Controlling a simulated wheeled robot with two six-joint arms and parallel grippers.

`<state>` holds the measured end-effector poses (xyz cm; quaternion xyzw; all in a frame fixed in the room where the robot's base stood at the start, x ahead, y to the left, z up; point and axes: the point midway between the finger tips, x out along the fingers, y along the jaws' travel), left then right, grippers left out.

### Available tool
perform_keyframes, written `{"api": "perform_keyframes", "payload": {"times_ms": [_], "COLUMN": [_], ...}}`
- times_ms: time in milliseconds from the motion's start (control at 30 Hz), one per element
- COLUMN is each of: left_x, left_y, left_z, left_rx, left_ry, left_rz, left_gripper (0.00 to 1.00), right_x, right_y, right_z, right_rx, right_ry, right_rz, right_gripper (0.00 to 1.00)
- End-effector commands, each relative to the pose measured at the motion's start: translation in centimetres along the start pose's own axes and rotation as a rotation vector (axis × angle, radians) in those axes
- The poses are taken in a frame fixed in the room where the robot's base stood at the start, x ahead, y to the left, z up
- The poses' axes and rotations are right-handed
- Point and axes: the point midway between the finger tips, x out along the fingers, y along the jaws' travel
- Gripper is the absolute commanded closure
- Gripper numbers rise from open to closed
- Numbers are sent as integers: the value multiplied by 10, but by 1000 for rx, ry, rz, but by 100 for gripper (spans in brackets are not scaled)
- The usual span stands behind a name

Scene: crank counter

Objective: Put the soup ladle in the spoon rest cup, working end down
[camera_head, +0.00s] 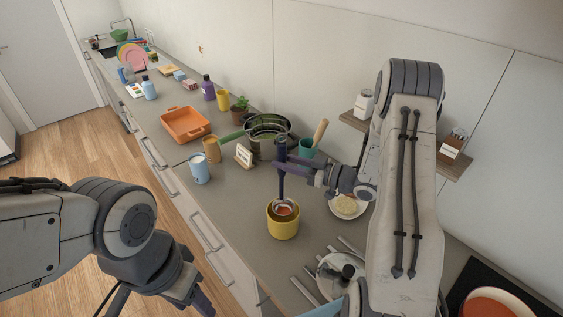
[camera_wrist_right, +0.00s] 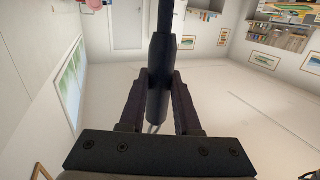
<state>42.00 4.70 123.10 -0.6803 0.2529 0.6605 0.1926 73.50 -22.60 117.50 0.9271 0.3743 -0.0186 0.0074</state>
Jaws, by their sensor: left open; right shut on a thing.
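The soup ladle (camera_head: 282,185) has a dark handle and hangs upright, working end down. Its bowl (camera_head: 284,209) shows at the mouth of the yellow cup (camera_head: 283,226), within the rim; I cannot tell whether it touches the cup's bottom. My right gripper (camera_head: 286,168) is shut on the ladle's handle above the cup. The right wrist view shows the dark handle (camera_wrist_right: 158,75) between the two fingers (camera_wrist_right: 159,100). My left gripper (camera_head: 190,291) is open and empty at the lower left, away from the cup.
A teal cup (camera_head: 306,149) with a wooden utensil, a pot (camera_head: 267,128) and a plate with food (camera_head: 347,207) stand near the held ladle. A blue mug (camera_head: 199,169) is to the left. Cutlery and a plate (camera_head: 330,283) lie in front. Counter left of the yellow cup is clear.

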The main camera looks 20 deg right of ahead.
Motion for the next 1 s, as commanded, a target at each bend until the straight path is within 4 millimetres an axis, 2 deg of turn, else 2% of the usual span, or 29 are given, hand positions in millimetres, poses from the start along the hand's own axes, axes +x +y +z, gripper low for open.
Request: {"api": "perform_keyframes", "payload": {"times_ms": [33,533,700,1000], "left_x": [8,44,49,48], "left_y": [-1,-3,-4,-4], "left_z": [0,2,3,3], "left_rx": [-1,-7,-8,-8], "left_ry": [0,0,0,0], "left_rz": [0,0,0,0], "left_gripper": [50,50,50,50], "right_x": [1,3,3,3], "right_y": [0,0,0,0], "right_z": [9,52,58,58], "right_rx": [0,0,0,0], "right_ry": [1,1,1,1], "right_rz": [-1,-1,-1,-1], "right_gripper": [100,100,100,100]}}
